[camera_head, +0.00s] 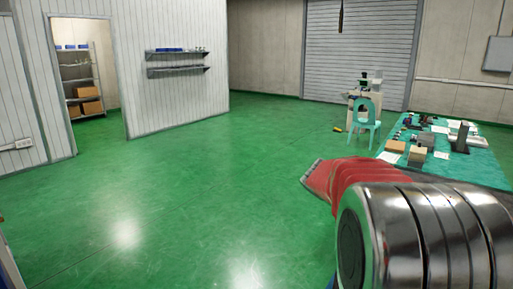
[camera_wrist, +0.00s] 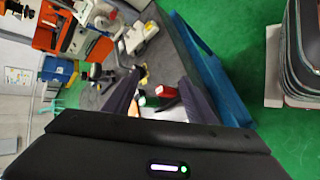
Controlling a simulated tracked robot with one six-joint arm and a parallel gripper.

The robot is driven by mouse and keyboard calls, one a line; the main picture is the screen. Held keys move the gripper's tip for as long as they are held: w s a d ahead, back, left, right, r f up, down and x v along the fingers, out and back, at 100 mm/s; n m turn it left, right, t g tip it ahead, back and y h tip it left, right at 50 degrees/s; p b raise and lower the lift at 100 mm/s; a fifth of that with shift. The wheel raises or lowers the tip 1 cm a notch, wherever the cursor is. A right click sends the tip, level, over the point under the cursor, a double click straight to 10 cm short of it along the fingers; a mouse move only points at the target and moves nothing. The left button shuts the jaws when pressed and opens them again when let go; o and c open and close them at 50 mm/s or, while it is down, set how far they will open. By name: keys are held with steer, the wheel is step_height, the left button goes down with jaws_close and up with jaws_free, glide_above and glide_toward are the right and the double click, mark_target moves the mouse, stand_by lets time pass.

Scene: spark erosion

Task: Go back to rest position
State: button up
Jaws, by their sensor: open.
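My gripper (camera_wrist: 158,88) shows in the wrist view, with its two dark fingers apart and nothing held between them. Beyond the fingers is a dark grey surface (camera_wrist: 172,62) with a blue edge, and small yellow and red items (camera_wrist: 163,91) lie on it. Whether the fingers touch that surface cannot be told. In the head view my red and metallic arm fills the lower right, and the fingers cannot be made out there.
A teal-topped table (camera_head: 480,168) with several small items stands at the right, beside a teal chair (camera_head: 366,122). A doorway (camera_head: 88,75) and wall shelves (camera_head: 178,70) are at the left. The green floor (camera_head: 200,190) is clear in the middle.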

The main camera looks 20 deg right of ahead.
steer(key=s+a+f+n+t+y, duration=0.1)
steer(key=a+t+y, duration=0.3)
steer(key=a, duration=1.4)
steer(key=s+a+f+n+t+y, duration=0.1)
steer(key=a+t+y, duration=0.3)
steer(key=a, duration=1.5)
steer(key=f+t, duration=0.1)
steer(key=t, duration=0.3)
steer(key=shift+a+n, duration=0.25)
steer(key=shift+n, duration=0.05)
steer(key=shift+w+f, duration=0.1)
